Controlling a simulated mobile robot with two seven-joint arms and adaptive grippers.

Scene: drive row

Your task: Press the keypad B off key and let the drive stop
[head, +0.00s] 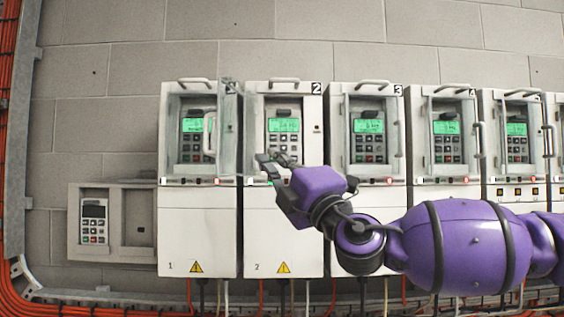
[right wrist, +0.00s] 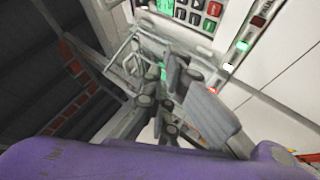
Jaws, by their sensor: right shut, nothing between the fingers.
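Drive 2 (head: 283,220) is a white cabinet with its clear door (head: 229,130) swung open to the left. Its keypad (head: 284,135) has a lit green screen above rows of dark keys, with a red key low down. My right gripper (head: 269,167) is shut and empty in front of drive 2, just below the keypad's lower keys. It hides part of them, and contact cannot be told. In the right wrist view, a keypad (right wrist: 190,12) with red and green keys shows at the top, above the fingers (right wrist: 166,105). No label B is readable. My left gripper is out of view.
Drive 1 (head: 197,230) stands left; drives 3 (head: 366,215), 4 (head: 445,220) and 5 (head: 516,220) stand right, with lit keypads behind clear doors. A grey holder (head: 141,184) at lower left carries a keypad (head: 94,222) beside an empty recess. Orange cables (head: 8,150) run along the left edge.

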